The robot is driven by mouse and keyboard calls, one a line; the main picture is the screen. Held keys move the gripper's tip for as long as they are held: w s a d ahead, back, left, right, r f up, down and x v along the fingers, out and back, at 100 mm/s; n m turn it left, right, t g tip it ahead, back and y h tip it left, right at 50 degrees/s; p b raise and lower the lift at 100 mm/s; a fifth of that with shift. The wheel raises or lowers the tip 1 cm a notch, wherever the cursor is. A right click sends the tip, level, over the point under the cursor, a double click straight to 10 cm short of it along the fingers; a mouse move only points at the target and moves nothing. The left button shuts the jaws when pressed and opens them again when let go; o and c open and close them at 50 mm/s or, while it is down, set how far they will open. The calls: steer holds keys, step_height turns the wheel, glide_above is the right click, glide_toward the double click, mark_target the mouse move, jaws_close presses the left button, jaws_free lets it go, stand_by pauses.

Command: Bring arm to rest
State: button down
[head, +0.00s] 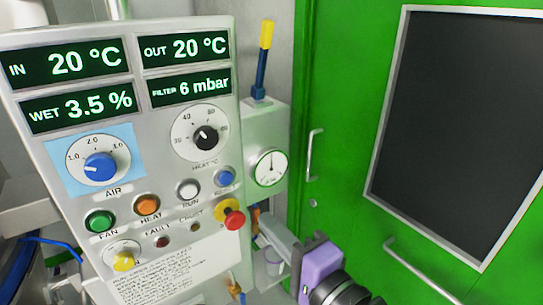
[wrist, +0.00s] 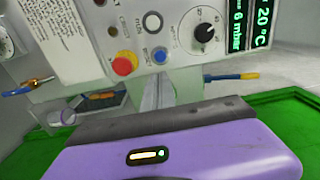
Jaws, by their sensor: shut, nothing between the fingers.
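My gripper (head: 306,266) is at the bottom of the head view, with a purple hand body and a dark grey edge on its left. It is in front of the green door and to the right of the control panel (head: 130,150). In the wrist view my gripper (wrist: 155,119) fills the lower part, the dark grey part lying along the purple body. It is shut and empty. It appears apart from the panel, which shows turned in the wrist view (wrist: 90,75).
A gauge box (head: 266,135) with a yellow-and-blue lever (head: 263,58) stands beside the panel. A red stop button (head: 234,219) sticks out. The green door (head: 345,150) has a dark window (head: 460,120) and a handle (head: 425,268).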

steer(key=d+r+n+t+h, duration=0.2)
steer(key=d+r+n+t, duration=0.1)
steer(key=d, duration=0.2)
steer(key=s+d+f+n+t+h, duration=0.2)
steer(key=s+d+f+n+h, duration=0.2)
steer(key=s+d+f, duration=0.4)
steer(key=s+d+f+n+g+h, duration=0.1)
steer(key=s+f, duration=0.3)
steer(key=s, duration=0.4)
steer(key=s+d+f+n+g+h, duration=0.1)
steer(key=s+d+f+g, duration=0.1)
steer(key=s, duration=0.7)
steer(key=s+d+f+n+g+h, duration=0.2)
steer(key=s+d+f, duration=0.2)
steer(key=s+f, duration=0.3)
steer(key=shift+s, duration=0.8)
